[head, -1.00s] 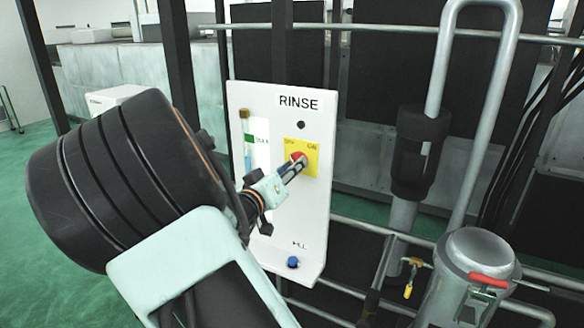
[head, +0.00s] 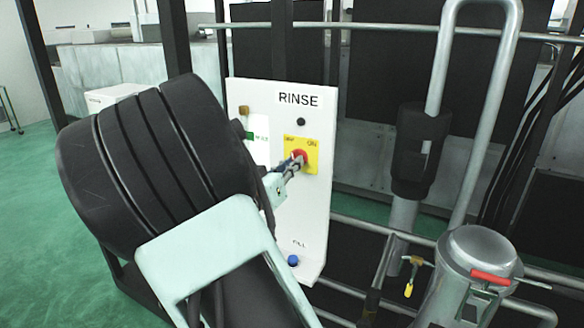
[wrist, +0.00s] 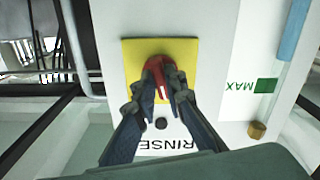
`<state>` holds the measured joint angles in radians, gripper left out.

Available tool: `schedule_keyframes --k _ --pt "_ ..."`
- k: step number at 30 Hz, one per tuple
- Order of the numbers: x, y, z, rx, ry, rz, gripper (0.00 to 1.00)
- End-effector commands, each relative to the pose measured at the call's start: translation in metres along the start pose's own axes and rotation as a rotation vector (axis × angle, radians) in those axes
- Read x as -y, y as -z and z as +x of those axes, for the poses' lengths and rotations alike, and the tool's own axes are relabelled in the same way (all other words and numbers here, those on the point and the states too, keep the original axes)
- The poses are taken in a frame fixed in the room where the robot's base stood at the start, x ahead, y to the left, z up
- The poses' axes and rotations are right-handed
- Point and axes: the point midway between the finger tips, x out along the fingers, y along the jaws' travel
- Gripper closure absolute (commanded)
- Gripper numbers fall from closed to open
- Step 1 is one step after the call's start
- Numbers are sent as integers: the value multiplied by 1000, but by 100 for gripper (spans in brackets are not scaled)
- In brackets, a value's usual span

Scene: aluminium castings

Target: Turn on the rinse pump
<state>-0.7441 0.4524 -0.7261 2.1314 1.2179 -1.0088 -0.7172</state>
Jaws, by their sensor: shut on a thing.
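The white RINSE panel (head: 312,215) carries a yellow plate (head: 310,142) with ON lettered at its upper right. A red rotary knob (head: 300,155) sits on that plate. My gripper (head: 296,163) reaches in from the lower left and is shut on the knob. In the wrist view, the two dark fingers (wrist: 161,88) grip the red knob (wrist: 158,65) from both sides, over the yellow plate (wrist: 135,60). A pale mark shows on the knob between the fingers. The fingers hide part of the knob, so its exact pointing is hard to tell.
A dark round button or lamp (head: 301,122) sits above the plate, and a blue FILL button (head: 293,261) below. A level tube with a green MAX label (wrist: 265,86) is beside it. Pipes (head: 375,229) and a steel canister (head: 478,262) stand at right.

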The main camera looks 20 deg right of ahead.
Motion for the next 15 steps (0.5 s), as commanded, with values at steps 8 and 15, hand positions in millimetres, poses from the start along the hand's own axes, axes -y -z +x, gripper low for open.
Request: schedule_keyframes --k 8,15 --pt "0 -4 0 1 -2 266 100" --pt "1 -4 0 1 0 482 100"
